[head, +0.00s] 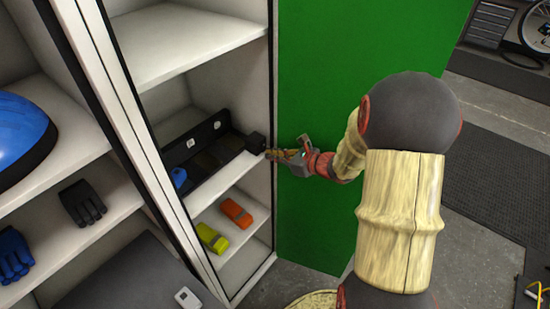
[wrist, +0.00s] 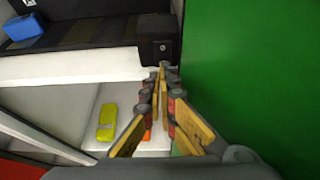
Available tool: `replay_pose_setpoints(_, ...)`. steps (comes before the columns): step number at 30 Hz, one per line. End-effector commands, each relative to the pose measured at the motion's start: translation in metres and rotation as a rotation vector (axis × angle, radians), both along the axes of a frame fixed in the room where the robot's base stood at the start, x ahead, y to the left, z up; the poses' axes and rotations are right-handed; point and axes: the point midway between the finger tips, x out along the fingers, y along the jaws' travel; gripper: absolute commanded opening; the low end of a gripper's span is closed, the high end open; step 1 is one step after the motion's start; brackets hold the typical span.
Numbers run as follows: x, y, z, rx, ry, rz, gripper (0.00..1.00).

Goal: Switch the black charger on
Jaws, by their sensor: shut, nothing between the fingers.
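A long black unit, seemingly the charger (head: 192,158), lies along the middle shelf of the cabinet. At its right end is a black box (head: 256,142). My gripper (head: 270,153) is shut and empty, reaching in from the right at the cabinet's right side.
A blue item (head: 178,177) sits at the unit's left end. A yellow-green item (head: 212,237) and an orange item (head: 236,212) lie on the shelf below. A green panel (head: 350,90) stands close on the right. White shelf edges bound the compartment.

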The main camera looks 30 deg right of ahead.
Motion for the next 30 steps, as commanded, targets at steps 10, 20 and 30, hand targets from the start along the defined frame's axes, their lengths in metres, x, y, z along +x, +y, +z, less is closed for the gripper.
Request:
replay_pose_setpoints(10,0.012,0.004,-0.011,0.0,0.001,0.0,0.0)
replay_pose_setpoints(20,0.012,0.005,-0.011,0.001,0.0,0.002,0.0)
replay_pose_setpoints(30,0.014,0.006,0.005,-0.001,-0.007,0.005,0.0)
